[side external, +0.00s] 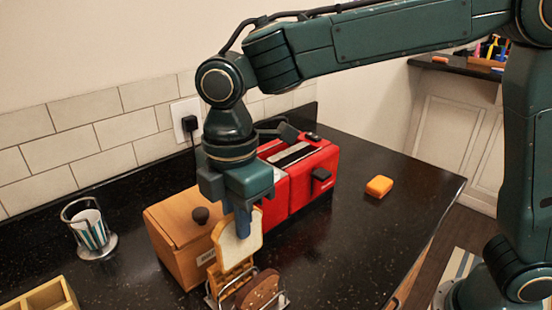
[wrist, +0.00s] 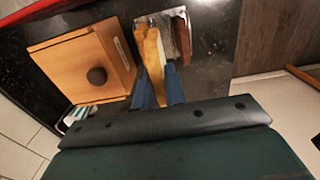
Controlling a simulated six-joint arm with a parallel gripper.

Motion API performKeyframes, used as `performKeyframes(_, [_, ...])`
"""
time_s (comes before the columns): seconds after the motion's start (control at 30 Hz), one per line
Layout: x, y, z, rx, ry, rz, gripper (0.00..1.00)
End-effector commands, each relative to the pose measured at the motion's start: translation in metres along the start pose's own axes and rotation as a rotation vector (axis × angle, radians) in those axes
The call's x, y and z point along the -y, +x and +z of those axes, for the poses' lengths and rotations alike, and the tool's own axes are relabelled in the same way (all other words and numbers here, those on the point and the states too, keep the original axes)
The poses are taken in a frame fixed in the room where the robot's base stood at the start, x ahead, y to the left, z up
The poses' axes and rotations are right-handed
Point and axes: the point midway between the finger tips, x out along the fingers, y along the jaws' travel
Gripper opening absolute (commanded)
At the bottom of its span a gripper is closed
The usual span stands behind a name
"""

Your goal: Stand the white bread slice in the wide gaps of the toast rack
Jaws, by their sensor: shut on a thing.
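The white bread slice (side external: 248,245) has a pale face and a brown crust. My gripper (side external: 243,222) is shut on its upper part and holds it upright, fingers pointing down. In the wrist view the slice (wrist: 154,55) shows edge-on between the two blue fingers (wrist: 159,92). The wire toast rack (side external: 284,297) is below the slice, partly cut off by the lower picture edge. The rack also shows in the wrist view (wrist: 186,30). A dark brown slice (side external: 260,291) stands in it. I cannot tell whether the white slice's lower edge is inside a gap.
A wooden bread box (side external: 178,240) with a dark knob stands close left of the rack. A red toaster (side external: 305,180) is behind. A cup in a wire holder (side external: 90,232) and a wooden tray (side external: 40,299) are left.

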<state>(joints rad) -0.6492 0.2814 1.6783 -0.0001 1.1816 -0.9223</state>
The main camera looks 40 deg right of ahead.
Motion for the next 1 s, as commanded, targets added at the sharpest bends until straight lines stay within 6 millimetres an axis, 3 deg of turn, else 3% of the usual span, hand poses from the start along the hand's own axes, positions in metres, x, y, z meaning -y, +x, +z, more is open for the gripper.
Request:
performKeyframes(0.2, [0.008, 0.006, -0.006, -0.001, 0.000, 0.001, 0.00])
performKeyframes(0.57, [0.008, 0.009, -0.005, 0.001, 0.001, -0.001, 0.00])
performKeyframes(1.0, [0.008, 0.028, -0.005, 0.001, 0.001, -0.001, 0.00])
